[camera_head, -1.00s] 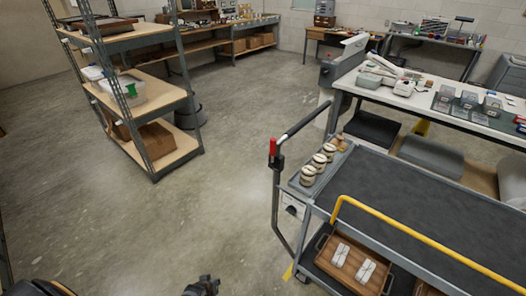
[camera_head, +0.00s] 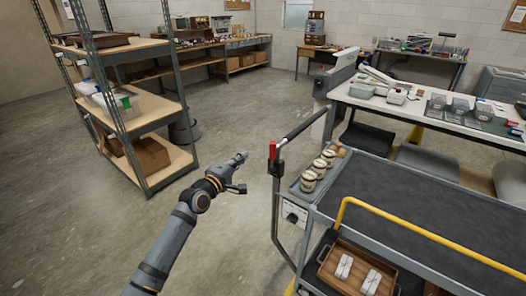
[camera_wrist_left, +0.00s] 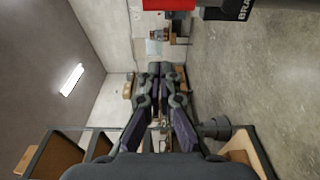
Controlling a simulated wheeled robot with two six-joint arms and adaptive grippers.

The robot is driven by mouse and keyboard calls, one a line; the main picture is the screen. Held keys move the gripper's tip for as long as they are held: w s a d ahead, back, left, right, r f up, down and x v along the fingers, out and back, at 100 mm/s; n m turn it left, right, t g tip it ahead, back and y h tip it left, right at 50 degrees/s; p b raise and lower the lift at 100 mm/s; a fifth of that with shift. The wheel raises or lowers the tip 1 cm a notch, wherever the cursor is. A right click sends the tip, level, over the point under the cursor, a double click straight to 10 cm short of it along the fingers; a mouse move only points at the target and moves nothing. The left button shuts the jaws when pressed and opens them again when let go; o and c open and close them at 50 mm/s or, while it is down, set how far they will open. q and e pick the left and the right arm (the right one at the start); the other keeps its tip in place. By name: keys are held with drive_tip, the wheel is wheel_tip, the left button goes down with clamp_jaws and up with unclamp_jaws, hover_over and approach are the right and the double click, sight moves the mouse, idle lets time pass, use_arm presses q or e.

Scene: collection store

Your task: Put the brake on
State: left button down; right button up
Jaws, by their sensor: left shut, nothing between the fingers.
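The brake is a red-tipped lever (camera_head: 272,150) on a black mount at the left end of the cart's handle bar (camera_head: 300,125). In the left wrist view the red part (camera_wrist_left: 170,4) shows at the top edge, beside a black piece lettered "BRA" (camera_wrist_left: 240,10), cut off by the frame. My left gripper (camera_head: 240,157) is just left of the red lever, apart from it. Its fingers are together and empty, as the left wrist view also shows (camera_wrist_left: 160,70). My right gripper is out of view.
The cart has a dark top deck (camera_head: 420,200), a yellow rail (camera_head: 430,236), several small jars (camera_head: 318,168) and a wooden tray (camera_head: 350,268) below. Shelving (camera_head: 150,120) stands left. A white-topped workbench (camera_head: 430,115) stands behind the cart. Open floor lies between shelving and cart.

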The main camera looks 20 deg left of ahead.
sight(272, 156)
use_arm(q)
drive_tip(key=b+x, duration=0.2)
drive_tip(key=x, duration=0.8)
drive_tip(key=s+d+p, duration=0.2)
drive_tip(key=d+p, duration=0.1)
drive_tip(key=shift+d+f, duration=0.1)
drive_tip(key=shift+d, duration=0.1)
drive_tip(key=shift+s, duration=0.1)
